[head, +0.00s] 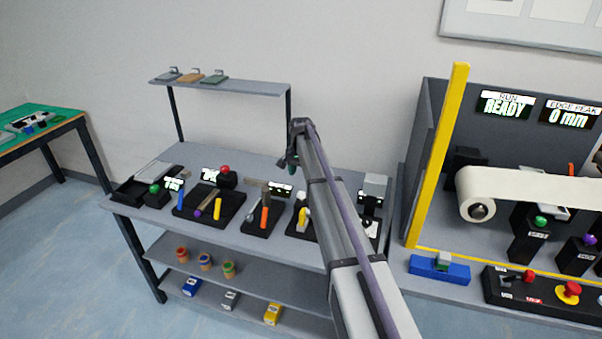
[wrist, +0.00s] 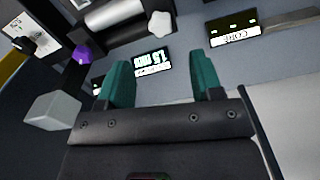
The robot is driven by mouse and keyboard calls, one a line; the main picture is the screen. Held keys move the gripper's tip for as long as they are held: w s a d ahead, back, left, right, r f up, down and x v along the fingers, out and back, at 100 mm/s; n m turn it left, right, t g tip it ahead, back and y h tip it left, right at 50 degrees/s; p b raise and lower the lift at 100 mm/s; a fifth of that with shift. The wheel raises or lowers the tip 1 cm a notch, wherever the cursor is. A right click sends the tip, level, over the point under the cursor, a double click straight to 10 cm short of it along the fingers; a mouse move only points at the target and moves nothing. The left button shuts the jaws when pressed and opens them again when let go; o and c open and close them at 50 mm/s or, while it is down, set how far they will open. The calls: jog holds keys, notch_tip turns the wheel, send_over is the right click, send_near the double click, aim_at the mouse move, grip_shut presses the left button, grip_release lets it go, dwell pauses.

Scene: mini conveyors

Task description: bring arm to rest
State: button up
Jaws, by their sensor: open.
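My arm reaches from the lower right of the head view up over the grey workbench (head: 150,213). My gripper (head: 289,163) is small and dark at the arm's far end, above the back of the bench. In the wrist view my gripper (wrist: 162,72) shows two teal fingers standing well apart. Nothing is held between them. Behind the fingers a small lit display and a white knob show, apart from the fingers.
Tool stands line the bench, including a black holder (head: 190,212) with coloured handles. A raised shelf (head: 232,87) stands behind. At right are a yellow post (head: 436,160), a white roll (head: 478,208) and a control box (head: 545,298). A green-topped table (head: 60,123) is far left.

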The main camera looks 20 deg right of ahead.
jog(key=shift+r, duration=0.85)
jog(key=s+a+n, duration=0.3)
jog(key=s+a, duration=0.1)
jog(key=s, duration=0.9)
jog(key=s+a+n, duration=0.3)
jog(key=s+a, duration=0.1)
jog(key=s, duration=1)
jog(key=s+a+n, duration=0.3)
jog(key=s+a, duration=0.2)
jog(key=s, duration=0.8)
jog(key=shift+s, duration=0.25)
